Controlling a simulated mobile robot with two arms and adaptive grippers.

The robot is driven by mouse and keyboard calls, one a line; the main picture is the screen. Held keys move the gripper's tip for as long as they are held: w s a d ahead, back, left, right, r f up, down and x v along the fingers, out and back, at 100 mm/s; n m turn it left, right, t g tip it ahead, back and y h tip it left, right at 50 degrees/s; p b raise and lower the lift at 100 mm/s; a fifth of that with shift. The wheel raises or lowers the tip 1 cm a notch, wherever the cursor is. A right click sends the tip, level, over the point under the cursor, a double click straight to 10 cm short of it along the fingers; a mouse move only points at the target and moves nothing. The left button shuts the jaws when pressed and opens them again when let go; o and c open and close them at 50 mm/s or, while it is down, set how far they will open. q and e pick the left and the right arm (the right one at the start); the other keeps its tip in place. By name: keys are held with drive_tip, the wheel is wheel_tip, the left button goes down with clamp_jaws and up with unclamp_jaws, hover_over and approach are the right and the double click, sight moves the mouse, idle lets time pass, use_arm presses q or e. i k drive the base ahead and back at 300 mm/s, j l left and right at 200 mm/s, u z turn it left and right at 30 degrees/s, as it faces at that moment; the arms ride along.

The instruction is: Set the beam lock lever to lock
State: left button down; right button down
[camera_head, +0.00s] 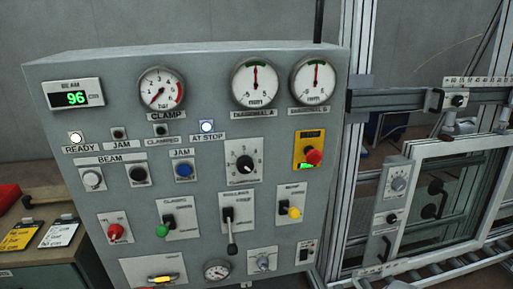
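A grey control panel (208,105) fills the left and middle of the head view. Its lower part has several small levers: one with a red knob (115,232), one with a green knob (163,231), one with a long metal handle (231,238) pointing down, and one with a yellow knob (294,212) pointing to the right and slightly down. The small labels above them are too blurred to tell which is the beam lock lever. The beam display (76,98) reads 96 cm. Neither gripper shows.
The ready and at-stop lamps (207,126) are lit. A metal frame with a ruler rail (410,98) stands right. A side bench with cards (60,233) is left.

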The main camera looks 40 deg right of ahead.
sight(294, 213)
drive_tip(key=j+z, duration=0.1)
drive_tip(key=z, duration=1.65)
